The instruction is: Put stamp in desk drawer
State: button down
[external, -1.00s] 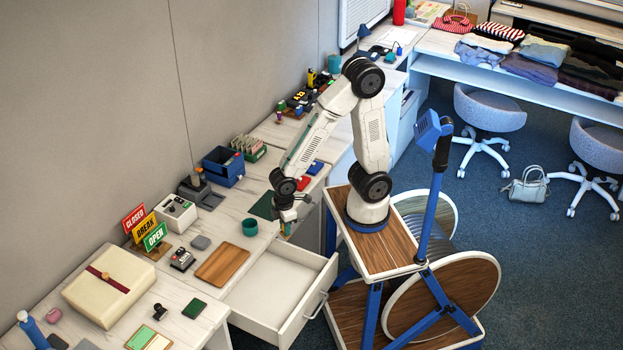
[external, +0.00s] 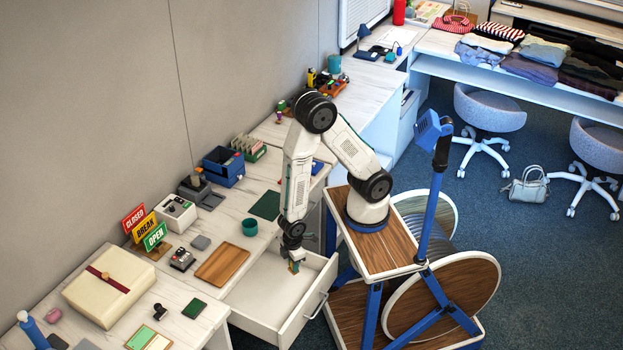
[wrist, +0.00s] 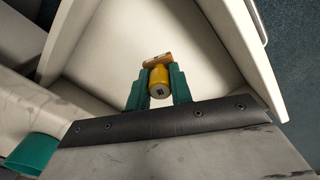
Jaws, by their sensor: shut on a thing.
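My gripper (external: 294,264) is shut on a stamp with a yellow-orange handle and an orange-brown base. In the wrist view the stamp (wrist: 159,82) sits between the green fingertips (wrist: 157,88). The desk drawer (external: 268,291) is pulled out and its floor looks empty. My gripper points down over the drawer, near its far right part. The drawer floor also fills the middle of the wrist view (wrist: 110,45). I cannot tell whether the stamp touches the floor.
On the desk beside the drawer are a brown wooden tray (external: 222,265), a teal cup (external: 250,227) and a dark green mat (external: 266,205). The drawer's front panel with its handle (external: 316,305) stands near my base.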

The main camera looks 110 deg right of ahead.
jog(key=shift+f, duration=5.35)
jog(key=c, duration=1.3)
grip_release()
jog(key=shift+f, duration=0.1)
jog(key=shift+o, duration=0.2)
